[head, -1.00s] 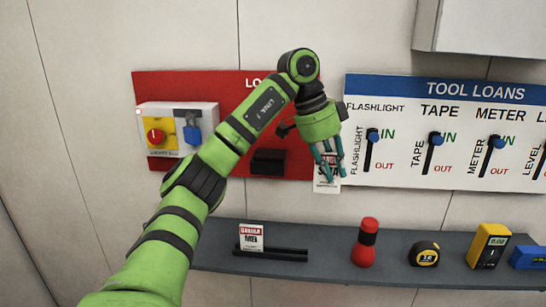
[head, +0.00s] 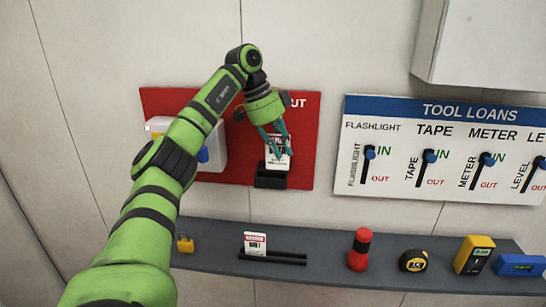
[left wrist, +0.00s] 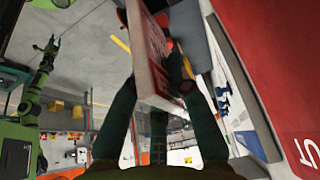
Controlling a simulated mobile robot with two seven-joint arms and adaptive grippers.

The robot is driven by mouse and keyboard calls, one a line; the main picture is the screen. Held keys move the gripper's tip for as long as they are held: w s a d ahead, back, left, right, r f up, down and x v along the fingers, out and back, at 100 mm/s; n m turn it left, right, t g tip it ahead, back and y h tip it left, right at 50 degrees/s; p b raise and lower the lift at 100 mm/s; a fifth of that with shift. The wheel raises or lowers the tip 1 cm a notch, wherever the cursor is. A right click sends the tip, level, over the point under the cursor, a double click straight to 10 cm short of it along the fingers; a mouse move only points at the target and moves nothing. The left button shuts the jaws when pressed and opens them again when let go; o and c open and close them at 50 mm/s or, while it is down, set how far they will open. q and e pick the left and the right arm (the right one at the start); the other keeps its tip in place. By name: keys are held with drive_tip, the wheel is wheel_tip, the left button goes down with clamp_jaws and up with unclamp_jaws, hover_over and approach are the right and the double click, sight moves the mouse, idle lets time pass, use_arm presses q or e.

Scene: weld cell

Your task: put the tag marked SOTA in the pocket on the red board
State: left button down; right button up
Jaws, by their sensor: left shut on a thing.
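My left gripper (head: 279,150) is shut on a white tag with a red header (head: 280,161), in front of the red board (head: 306,145). The tag hangs roughly upright. Its lower edge is at the mouth of the black pocket (head: 270,182) in the head view; I cannot tell whether it is inside or in front of it. Its name is too small to read. The left wrist view shows the tag (left wrist: 150,55) between the fingers, seen nearly edge-on, with the red board (left wrist: 280,60) to the right. My right gripper is not in view.
A second tag (head: 255,243) stands in a black rack on the grey shelf (head: 320,275). A yellow padlock (head: 185,244), red flashlight (head: 360,250), tape measure (head: 413,260) and yellow meter (head: 474,255) are also there. My arm partly hides the switch box (head: 212,160).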

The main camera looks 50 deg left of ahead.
sight(276, 168)
use_arm(q)
drive_tip(key=shift+s+a+f, duration=0.2)
drive_tip(key=shift+a+f, duration=0.1)
drive_tip(key=shift+a, duration=0.45)
drive_tip(key=shift+s+a+f+p, duration=0.1)
drive_tip(key=shift+a+f+p, duration=0.25)
drive_tip(key=shift+f, duration=0.1)
wheel_tip(276, 168, down, 3)
drive_tip(key=shift+d+f+p, duration=0.1)
drive_tip(key=shift+p, duration=0.35)
drive_tip(key=shift+f, duration=0.35)
drive_tip(key=c, duration=1.6)
unclamp_jaws()
drive_tip(key=shift+f, duration=0.15)
drive_tip(key=o, duration=0.4)
